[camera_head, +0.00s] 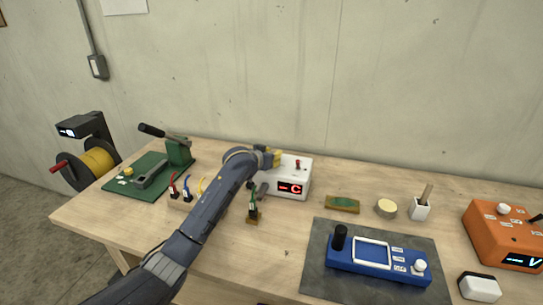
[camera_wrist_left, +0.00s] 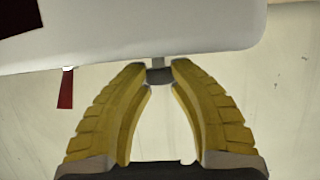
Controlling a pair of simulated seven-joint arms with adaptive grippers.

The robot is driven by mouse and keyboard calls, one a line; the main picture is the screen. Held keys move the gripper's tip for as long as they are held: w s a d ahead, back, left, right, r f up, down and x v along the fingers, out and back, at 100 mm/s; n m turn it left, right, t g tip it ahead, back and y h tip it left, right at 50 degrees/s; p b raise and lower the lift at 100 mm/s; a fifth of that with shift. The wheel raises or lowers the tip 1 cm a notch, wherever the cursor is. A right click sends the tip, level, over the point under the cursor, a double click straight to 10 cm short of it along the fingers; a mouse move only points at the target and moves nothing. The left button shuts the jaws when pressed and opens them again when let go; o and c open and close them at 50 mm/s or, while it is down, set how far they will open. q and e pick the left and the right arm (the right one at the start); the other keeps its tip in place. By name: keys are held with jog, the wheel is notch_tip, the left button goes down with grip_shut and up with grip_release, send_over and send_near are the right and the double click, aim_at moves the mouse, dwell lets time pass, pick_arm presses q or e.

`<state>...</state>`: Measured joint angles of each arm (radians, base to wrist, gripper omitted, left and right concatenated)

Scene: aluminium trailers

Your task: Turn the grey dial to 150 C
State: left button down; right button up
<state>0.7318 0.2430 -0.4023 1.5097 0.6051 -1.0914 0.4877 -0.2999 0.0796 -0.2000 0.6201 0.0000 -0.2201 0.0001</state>
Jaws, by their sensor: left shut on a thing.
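The white station (camera_head: 303,177) stands near the back middle of the table. Its red display (camera_head: 290,188) shows a dash and a C, with no number I can read. My left gripper (camera_head: 277,158) reaches over the top of the station from the left. In the wrist view its yellow fingers (camera_wrist_left: 159,78) are closed at their tips on the small grey dial (camera_wrist_left: 159,75), which sits on a short stem against the white body (camera_wrist_left: 190,40). The dial is hidden by the fingers in the head view. My right gripper is not in view.
A red switch (camera_head: 298,163) stands on the station close to my gripper. Under my arm are a cable holder (camera_head: 181,203) and a small green-topped stand (camera_head: 252,213). A blue device (camera_head: 375,262) and an orange meter (camera_head: 497,235) stand to the right.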

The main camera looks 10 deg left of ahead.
pick_arm(q)
jog(key=shift+d+r+n+t+y, duration=0.1)
jog(key=shift+r+n+t+y, duration=0.1)
jog(key=shift+n+y, duration=0.6)
jog(key=shift+d+r+n+t+y, duration=0.1)
jog(key=shift+r+n+y, duration=0.05)
jog(key=shift+n+y, duration=0.65)
jog(key=shift+y, duration=0.3)
jog(key=c, duration=1.4)
grip_release()
jog(key=shift+w, duration=0.1)
jog(key=shift+c, duration=0.2)
jog(key=o, duration=0.4)
jog(key=shift+f, duration=0.25)
jog(key=shift+c, duration=0.2)
jog(key=v, duration=1.2)
